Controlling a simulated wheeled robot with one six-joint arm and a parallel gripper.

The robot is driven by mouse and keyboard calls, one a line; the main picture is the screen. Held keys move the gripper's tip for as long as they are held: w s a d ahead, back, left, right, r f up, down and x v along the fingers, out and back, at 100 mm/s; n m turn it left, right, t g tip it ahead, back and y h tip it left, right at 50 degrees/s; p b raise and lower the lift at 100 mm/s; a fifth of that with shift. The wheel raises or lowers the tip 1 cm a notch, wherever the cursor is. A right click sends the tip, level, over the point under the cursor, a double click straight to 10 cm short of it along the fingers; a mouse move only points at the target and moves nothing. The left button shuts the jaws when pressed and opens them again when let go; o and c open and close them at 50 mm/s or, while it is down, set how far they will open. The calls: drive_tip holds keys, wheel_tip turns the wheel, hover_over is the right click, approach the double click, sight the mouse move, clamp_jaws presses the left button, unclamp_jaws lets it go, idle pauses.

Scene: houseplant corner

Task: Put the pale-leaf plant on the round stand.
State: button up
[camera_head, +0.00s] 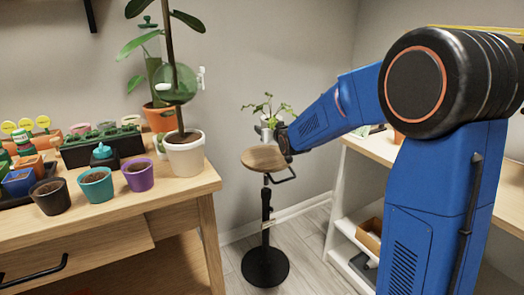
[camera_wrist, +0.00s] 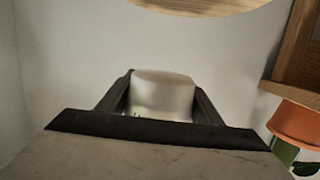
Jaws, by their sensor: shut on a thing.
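The pale-leaf plant (camera_head: 268,121) has light green leaves and a small whitish pot, seen in the head view just above the round stand's top. My gripper (camera_head: 279,137) is shut on this pot from the right. In the wrist view the white pot (camera_wrist: 161,92) sits between the two dark fingers of my gripper (camera_wrist: 163,98); its leaves are hidden there. The round stand (camera_head: 262,159) has a wooden disc top on a black pole and round base. Its top edge also shows in the wrist view (camera_wrist: 200,4), with a visible gap between it and the pot.
A wooden table (camera_head: 150,203) at left holds a large white-potted plant (camera_head: 186,155), several small pots and a seed tray (camera_head: 102,147). A white shelf unit (camera_head: 352,195) with a wooden top stands at right. Floor around the stand's base is clear.

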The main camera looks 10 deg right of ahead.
sight(267, 155)
drive_tip(key=shift+w+f, duration=0.15)
drive_tip(key=shift+f, duration=2.35)
drive_tip(key=shift+w+f, duration=0.15)
drive_tip(key=shift+f, duration=2.3)
drive_tip(key=shift+f, duration=0.1)
drive_tip(key=o, duration=1.3)
